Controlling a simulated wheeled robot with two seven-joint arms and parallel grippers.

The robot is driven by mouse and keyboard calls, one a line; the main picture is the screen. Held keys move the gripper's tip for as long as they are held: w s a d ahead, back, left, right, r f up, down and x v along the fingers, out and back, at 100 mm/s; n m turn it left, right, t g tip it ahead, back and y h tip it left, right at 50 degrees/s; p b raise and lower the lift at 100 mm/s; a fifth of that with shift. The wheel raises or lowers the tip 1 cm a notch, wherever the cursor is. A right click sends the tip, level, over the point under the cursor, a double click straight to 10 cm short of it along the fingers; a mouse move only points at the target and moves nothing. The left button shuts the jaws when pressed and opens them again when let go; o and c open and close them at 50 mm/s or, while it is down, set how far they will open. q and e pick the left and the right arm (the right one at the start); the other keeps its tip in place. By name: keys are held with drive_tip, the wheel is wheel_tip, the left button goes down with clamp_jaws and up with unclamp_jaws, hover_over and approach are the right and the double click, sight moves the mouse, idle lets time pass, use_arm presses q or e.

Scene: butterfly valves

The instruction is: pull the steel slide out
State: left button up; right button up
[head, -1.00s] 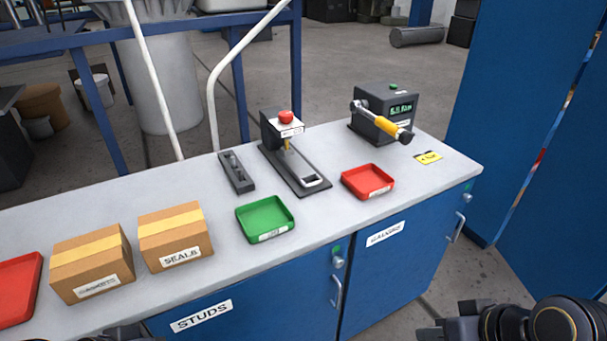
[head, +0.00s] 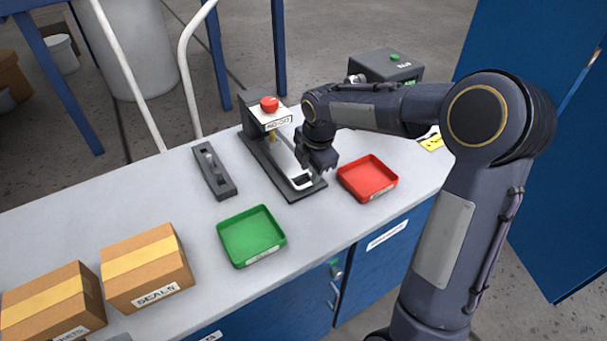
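The steel slide (head: 300,180) is a pale metal strip with a looped handle at its near end. It lies in the dark base (head: 268,160) of a small press with a red knob (head: 269,104) on top. My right gripper (head: 323,166) is just above and to the right of the slide's handle end, pointing down. Its fingers are dark and small, so I cannot tell how far apart they are or whether they touch the handle. My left gripper is not visible.
A red tray (head: 368,178) stands close to the right of the press. A green tray (head: 251,236) and a dark block with pegs (head: 214,171) are to the left. Cardboard boxes (head: 147,268) stand at the front left. A grey gauge box (head: 385,66) is behind my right arm.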

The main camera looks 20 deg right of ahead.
sight(308, 184)
drive_tip(key=shift+w+f, duration=0.25)
drive_tip(key=shift+f, duration=0.9)
drive_tip(key=shift+w+f, duration=0.25)
drive_tip(key=shift+f, duration=0.85)
drive_tip(key=shift+c, duration=0.4)
clamp_jaws()
